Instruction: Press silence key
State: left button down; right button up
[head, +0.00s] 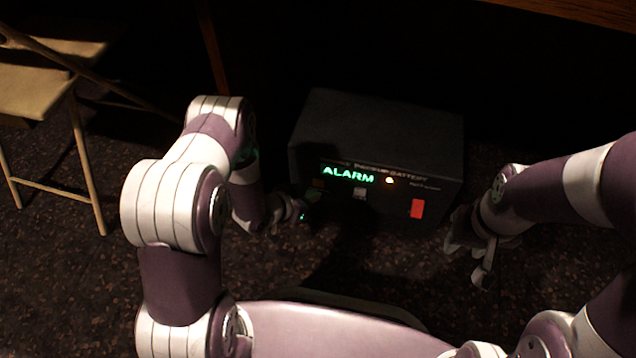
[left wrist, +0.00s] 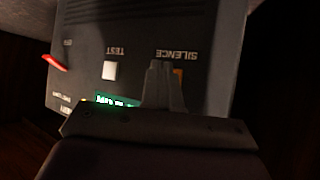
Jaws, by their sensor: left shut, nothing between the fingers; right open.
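A dark battery-backup box (head: 375,130) stands on the floor, its front panel showing a lit green ALARM display (head: 348,174). The silence key is the small orange key (head: 318,184) left of the pale test key (head: 359,193). In the left wrist view the panel appears upside down, with the orange silence key (left wrist: 178,76) under its SILENCE label and partly hidden by my fingers. My left gripper (head: 303,208) is shut and empty, close in front of the key; I cannot tell whether it touches. My right gripper (head: 468,262) is open and empty, right of the box.
A red switch (head: 417,208) sits at the panel's lower right, and a small lit lamp (head: 390,180) is beside the display. A folding chair (head: 50,95) stands at the far left. Dark speckled floor lies clear between the chair and my left arm.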

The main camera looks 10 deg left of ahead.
pick_arm(q)
jog(key=shift+w, duration=0.15)
jog(key=shift+w, duration=0.3)
jog(key=shift+w, duration=0.4)
dwell(0.7)
jog(key=shift+s, duration=0.1)
jog(key=shift+s+p, duration=0.5)
jog(key=shift+s, duration=0.25)
jog(key=s+p, duration=0.1)
jog(key=s, duration=0.4)
jog(key=shift+a+p, duration=0.1)
jog(key=shift+p, duration=0.3)
